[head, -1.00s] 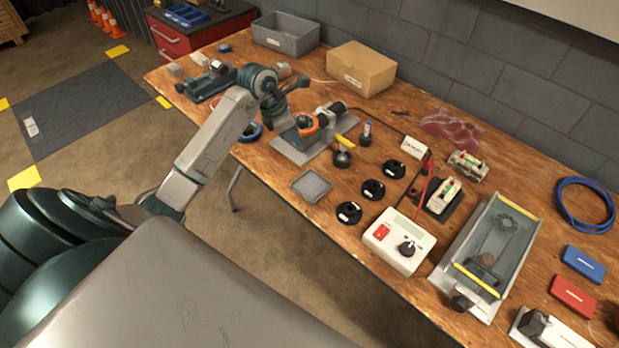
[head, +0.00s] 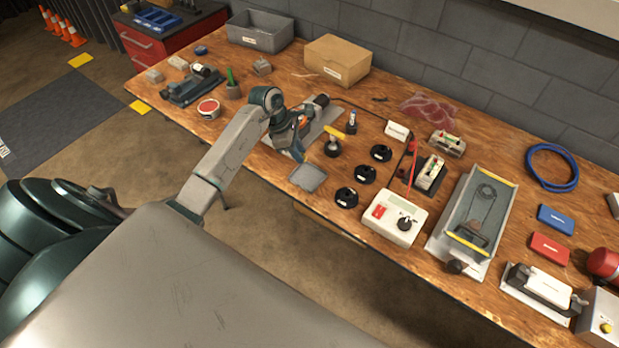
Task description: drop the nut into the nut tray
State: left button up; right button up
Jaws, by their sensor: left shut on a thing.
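The nut tray (head: 308,180) is a small, shallow grey tray near the front edge of the wooden bench, and looks empty where it shows. My left gripper (head: 301,152) is just behind the tray's far edge, and appears to be above the bench. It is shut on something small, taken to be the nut. The nut itself is too small or hidden to make out between the fingers. My right gripper is not in view.
A grey fixture plate (head: 322,118) lies behind my left gripper. Black round holders (head: 346,197) and a white control box (head: 395,227) sit right of the tray. A red-topped tin (head: 208,107) stands left of my forearm.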

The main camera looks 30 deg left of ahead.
pick_arm(q)
jog(key=shift+f, duration=1.15)
jog(key=o, duration=1)
jog(key=shift+o, duration=0.2)
jog(key=shift+r+b, duration=0.1)
jog(key=shift+b, duration=0.2)
jog(key=b+v, duration=0.3)
jog(key=v, duration=0.7)
jog(key=shift+r, duration=0.35)
